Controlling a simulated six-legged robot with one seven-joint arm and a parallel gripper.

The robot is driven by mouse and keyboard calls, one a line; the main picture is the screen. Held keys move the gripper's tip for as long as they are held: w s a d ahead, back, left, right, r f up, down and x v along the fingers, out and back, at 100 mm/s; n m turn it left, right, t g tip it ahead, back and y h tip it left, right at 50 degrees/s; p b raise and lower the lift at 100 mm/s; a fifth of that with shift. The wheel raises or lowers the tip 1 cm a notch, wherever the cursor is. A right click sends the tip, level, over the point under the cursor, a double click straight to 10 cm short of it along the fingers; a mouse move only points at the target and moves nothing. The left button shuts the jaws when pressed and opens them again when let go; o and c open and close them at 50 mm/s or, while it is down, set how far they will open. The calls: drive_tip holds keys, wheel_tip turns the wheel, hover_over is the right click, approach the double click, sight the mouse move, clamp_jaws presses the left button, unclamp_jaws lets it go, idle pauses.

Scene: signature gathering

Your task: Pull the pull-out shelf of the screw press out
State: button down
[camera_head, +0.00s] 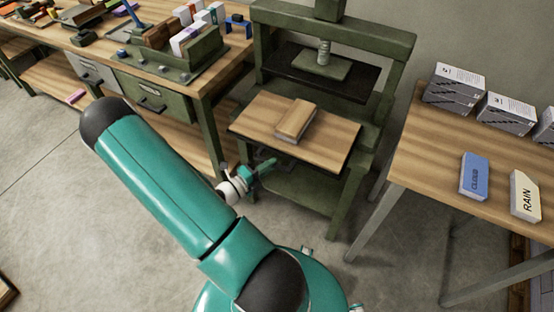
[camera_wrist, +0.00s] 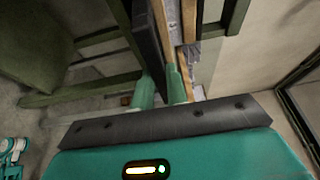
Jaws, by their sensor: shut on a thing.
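The screw press (camera_head: 262,62) is a dark green frame with a vertical screw and a pressing plate (camera_head: 322,66). Its pull-out shelf (camera_head: 336,132), a wood-topped board with a dark edge, sticks out toward me below the plate. A wooden book-like block (camera_head: 296,119) lies on it. My gripper (camera_head: 262,170) is at the shelf's front edge, just below its top, and is shut on the shelf. In the wrist view my gripper (camera_wrist: 161,86) has its two teal fingers on either side of the shelf's dark edge (camera_wrist: 150,48); the exact contact is partly hidden.
A workbench (camera_head: 160,68) with a green drawer (camera_head: 155,98) stands to the left. A wooden table (camera_head: 430,150) on the right holds boxes, a blue block (camera_head: 474,176) and a cream block (camera_head: 525,195). The floor between the press and the table is clear.

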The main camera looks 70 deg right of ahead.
drive_tip(key=shift+w+a, duration=0.2)
drive_tip(key=shift+a, duration=1.25)
drive_tip(key=c, duration=1.4)
unclamp_jaws()
drive_tip(key=shift+w+a, duration=0.1)
drive_tip(key=shift+a, duration=0.05)
drive_tip(key=v, duration=1.3)
drive_tip(key=shift+a, duration=0.25)
